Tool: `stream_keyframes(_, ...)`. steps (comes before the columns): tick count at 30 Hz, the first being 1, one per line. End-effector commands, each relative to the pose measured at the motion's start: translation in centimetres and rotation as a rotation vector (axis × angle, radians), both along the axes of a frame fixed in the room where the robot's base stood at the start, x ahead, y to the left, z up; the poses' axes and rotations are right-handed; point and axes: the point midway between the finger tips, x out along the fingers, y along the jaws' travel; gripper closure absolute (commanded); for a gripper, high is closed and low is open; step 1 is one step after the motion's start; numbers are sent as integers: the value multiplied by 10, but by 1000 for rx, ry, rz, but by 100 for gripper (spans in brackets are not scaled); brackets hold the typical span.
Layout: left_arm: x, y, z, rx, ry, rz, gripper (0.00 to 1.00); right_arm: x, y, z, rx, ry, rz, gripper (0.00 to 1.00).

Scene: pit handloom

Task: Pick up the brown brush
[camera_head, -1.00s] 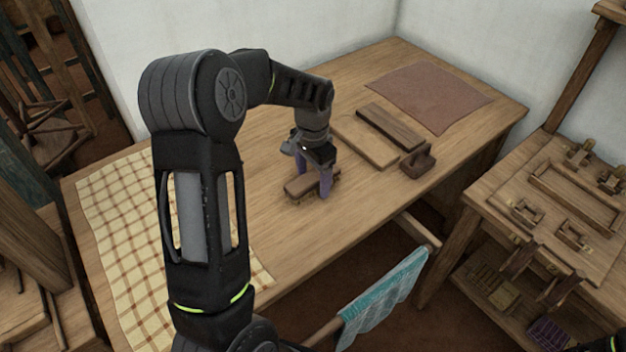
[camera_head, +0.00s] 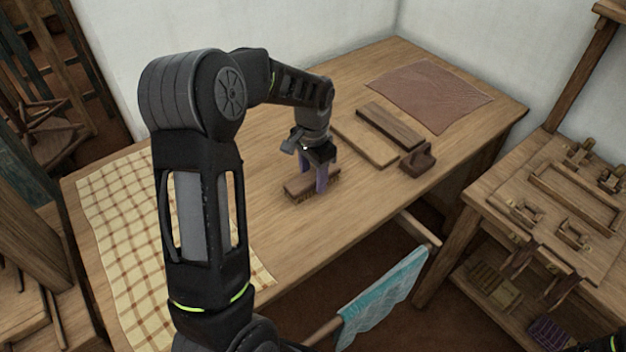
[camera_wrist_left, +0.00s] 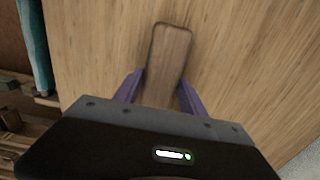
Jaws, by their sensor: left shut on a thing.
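The brown brush (camera_head: 299,188) is a small wooden block with bristles below, near the front middle of the table. My left gripper (camera_head: 313,184) comes down over it from above, with its purple fingers on either side, shut on the brush. In the left wrist view the brush (camera_wrist_left: 166,62) points away between the two purple fingers of the gripper (camera_wrist_left: 160,92). Whether the bristles touch the table I cannot tell.
The wooden table (camera_head: 255,160) holds a checked cloth (camera_head: 115,230) at left. Flat wooden boards (camera_head: 390,125), a small brown block tool (camera_head: 417,160) and a reddish-brown mat (camera_head: 430,95) lie to the right. A teal cloth (camera_head: 385,298) hangs on a bar in front.

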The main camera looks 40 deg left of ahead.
Motion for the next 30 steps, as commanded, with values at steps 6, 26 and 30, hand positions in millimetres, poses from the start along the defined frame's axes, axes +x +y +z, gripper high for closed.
stream_keyframes(6, 0, 0, 0, 0, 0, 0, 80, 0, 0, 0, 0, 0, 0, 64)
stream_keyframes(26, 1, 0, 21, 1, -4, 0, 97, 0, 0, -1, 0, 0, 0, 64)
stream_keyframes(30, 2, 0, 48, 0, -6, 0, 97, 0, 0, -3, 0, 0, 0, 64)
